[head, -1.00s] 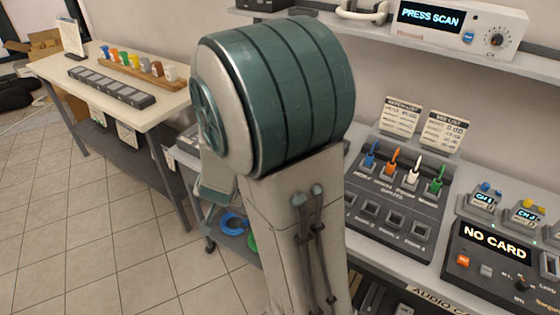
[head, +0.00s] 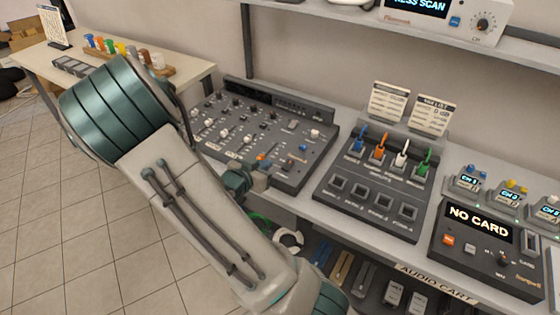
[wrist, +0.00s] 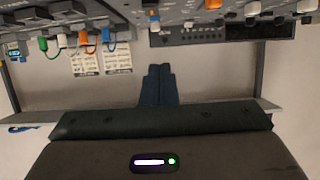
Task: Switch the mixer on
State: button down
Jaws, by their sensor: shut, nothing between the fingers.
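The mixer (head: 283,128) is a dark grey console with rows of white knobs and faders, on the table behind my arm in the head view. An orange control (head: 262,157) and a blue one (head: 302,147) sit near its front right. My gripper (head: 262,170) is at the mixer's front edge, close to the orange control; I cannot tell if it touches. In the wrist view my fingers (wrist: 158,72) are together and empty, with the mixer's controls along the top and an orange one (wrist: 213,4) right of them. Which control is the power switch is not clear.
Right of the mixer is a panel (head: 335,207) with coloured plugs and sockets, with two list cards (head: 433,115) behind it. Further right is a "NO CARD" unit (head: 470,265). A shelf (head: 500,45) overhangs the back. A lower shelf holds loose items.

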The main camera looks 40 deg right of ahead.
send_over(284, 166)
jog(key=a, duration=0.2)
jog(key=f, duration=0.3)
jog(key=shift+s+d+f, duration=0.2)
jog(key=shift+s+d, duration=0.05)
jog(key=shift+s, duration=0.15)
jog(key=shift+w+d+f+p, duration=0.1)
jog(key=shift+d+f+p, duration=0.1)
jog(key=shift+f, duration=0.3)
jog(key=shift+w+d+f+p, duration=0.1)
jog(key=shift+d+f+p, duration=0.1)
jog(key=shift+f, duration=0.3)
jog(key=shift+w+d+f, duration=0.1)
jog(key=shift+d+f, duration=0.05)
jog(key=shift+f, duration=0.3)
jog(key=shift+w+d+f, duration=0.1)
jog(key=shift+d+f, duration=0.05)
jog(key=shift+f, duration=0.3)
